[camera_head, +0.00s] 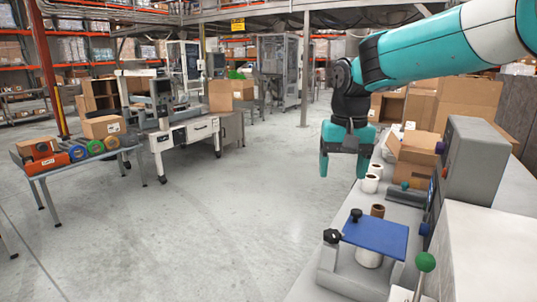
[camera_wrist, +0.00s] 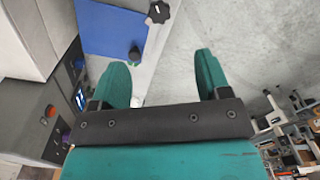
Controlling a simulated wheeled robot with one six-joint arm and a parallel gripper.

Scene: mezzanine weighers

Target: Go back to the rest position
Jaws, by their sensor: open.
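My gripper (camera_head: 343,165) is teal with a dark wrist and hangs pointing down at the right of the head view, near the left edge of the workbench. In the wrist view my gripper (camera_wrist: 163,80) shows two teal fingers spread apart. Nothing is between them; bare grey floor and part of the bench edge show there. Its exact height above the bench is hard to tell.
The bench (camera_head: 310,283) carries a device with a blue plate (camera_head: 376,237), white rolls (camera_head: 370,184), a grey box machine (camera_head: 470,160) and cardboard boxes (camera_head: 415,148). A table with tape rolls (camera_head: 96,147) stands at left. The middle floor (camera_head: 210,220) is clear.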

